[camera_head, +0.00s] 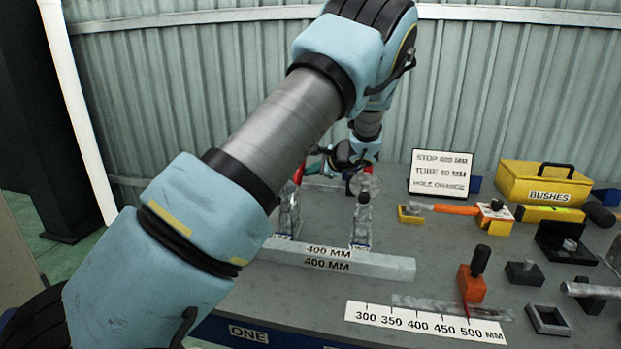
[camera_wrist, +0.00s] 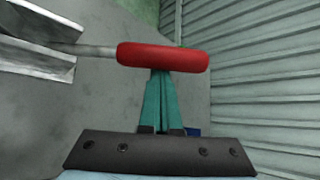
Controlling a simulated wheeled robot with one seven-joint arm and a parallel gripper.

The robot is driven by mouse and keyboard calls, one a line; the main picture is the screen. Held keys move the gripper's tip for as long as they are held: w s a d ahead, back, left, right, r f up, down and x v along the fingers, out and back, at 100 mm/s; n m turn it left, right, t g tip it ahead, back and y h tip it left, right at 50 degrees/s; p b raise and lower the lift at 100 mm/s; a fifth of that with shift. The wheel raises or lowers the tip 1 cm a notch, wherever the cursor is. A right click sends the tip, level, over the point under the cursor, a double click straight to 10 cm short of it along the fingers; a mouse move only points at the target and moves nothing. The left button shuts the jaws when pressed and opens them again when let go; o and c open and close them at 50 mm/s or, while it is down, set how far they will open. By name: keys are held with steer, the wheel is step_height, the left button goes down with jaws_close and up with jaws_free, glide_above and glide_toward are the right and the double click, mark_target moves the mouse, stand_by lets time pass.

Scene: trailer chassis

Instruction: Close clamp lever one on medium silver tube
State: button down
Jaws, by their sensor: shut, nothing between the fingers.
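A red lever handle (camera_wrist: 163,56) on a grey metal rod lies across the upper middle of the wrist view. Part of it also shows in the head view (camera_head: 298,174), left of my wrist. My gripper (camera_wrist: 160,80) has its teal fingers shut together with nothing between them. The fingertips reach the handle's near edge in the picture; I cannot tell whether they touch it. Silver angled metal (camera_wrist: 38,62) stands at the rod's left end. In the head view, my arm covers much of the clamp area, and I cannot make out the medium tube clearly.
A long bar marked 400 MM (camera_head: 340,261) lies in front of the clamp area. A ruler strip (camera_head: 425,323), an orange block with a black knob (camera_head: 471,284) and a yellow BUSHES box (camera_head: 543,185) are to the right. A sign (camera_head: 440,173) and corrugated wall stand behind.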

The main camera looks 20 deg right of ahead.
steer(key=shift+s+a+r+b, duration=0.5)
steer(key=shift+s+r+b, duration=0.05)
steer(key=shift+s+r, duration=0.2)
steer(key=shift+s+a+r+b, duration=0.45)
steer(key=shift+s+r+b, duration=0.15)
steer(key=shift+s, duration=0.15)
